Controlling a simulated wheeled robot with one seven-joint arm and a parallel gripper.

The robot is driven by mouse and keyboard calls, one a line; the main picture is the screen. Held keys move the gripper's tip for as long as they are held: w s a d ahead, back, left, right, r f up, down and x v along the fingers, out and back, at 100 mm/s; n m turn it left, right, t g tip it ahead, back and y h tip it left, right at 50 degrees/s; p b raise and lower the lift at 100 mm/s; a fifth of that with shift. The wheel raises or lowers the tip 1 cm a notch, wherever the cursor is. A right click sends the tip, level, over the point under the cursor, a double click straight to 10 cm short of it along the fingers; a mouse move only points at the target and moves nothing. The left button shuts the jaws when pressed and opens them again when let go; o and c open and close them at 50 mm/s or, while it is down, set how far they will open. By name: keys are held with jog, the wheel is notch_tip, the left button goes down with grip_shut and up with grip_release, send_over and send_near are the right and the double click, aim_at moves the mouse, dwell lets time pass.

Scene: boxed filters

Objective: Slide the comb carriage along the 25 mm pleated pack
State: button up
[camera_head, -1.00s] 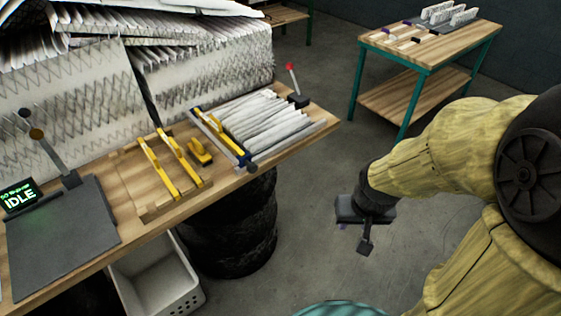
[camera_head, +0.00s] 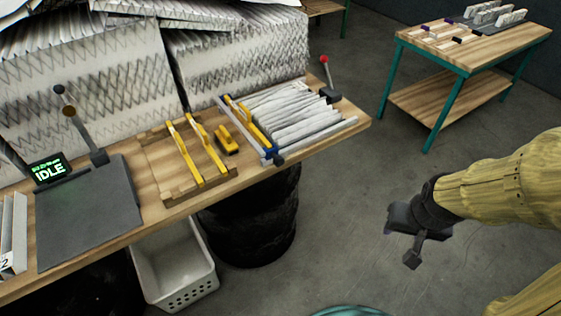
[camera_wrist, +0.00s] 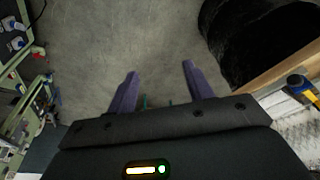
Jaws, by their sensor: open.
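The pleated pack (camera_head: 295,115) is a white folded block lying in a metal-railed fixture at the right end of the wooden bench. A yellow comb carriage (camera_head: 247,122) with a blue end sits across the left end of the pack. Its blue end with a dark knob (camera_head: 275,157) is at the bench's front edge, and it also shows in the wrist view (camera_wrist: 298,82). My gripper (camera_head: 412,258) hangs over the floor, right of the bench and apart from it. In the wrist view its two purple fingers (camera_wrist: 158,84) are spread with nothing between them.
Two yellow bars (camera_head: 196,150) lie in a wooden rack left of the pack, beside a small yellow block (camera_head: 226,138). A red-knobbed lever (camera_head: 326,72) stands behind the pack. A grey plate (camera_head: 88,210) has an IDLE display (camera_head: 49,169). Floor around my gripper is clear.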

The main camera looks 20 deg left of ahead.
jog(key=w+a+f+n+t+y+b, duration=0.35)
jog(key=w+a+f+t+b, duration=0.45)
jog(key=w+b, duration=0.5)
jog(key=s+a+n+y+b, duration=0.2)
jog(key=a+n+y+b, duration=0.1)
jog(key=a+y+b, duration=0.2)
jog(key=s+a+f+n+y+b, duration=0.1)
jog(key=s+a+n+y+b, duration=0.1)
jog(key=a+y+b, duration=0.3)
jog(key=a+n+b, duration=0.1)
jog(key=a+b, duration=0.1)
jog(key=b, duration=0.2)
jog(key=shift+s+a+t, duration=0.3)
jog(key=shift+a, duration=0.05)
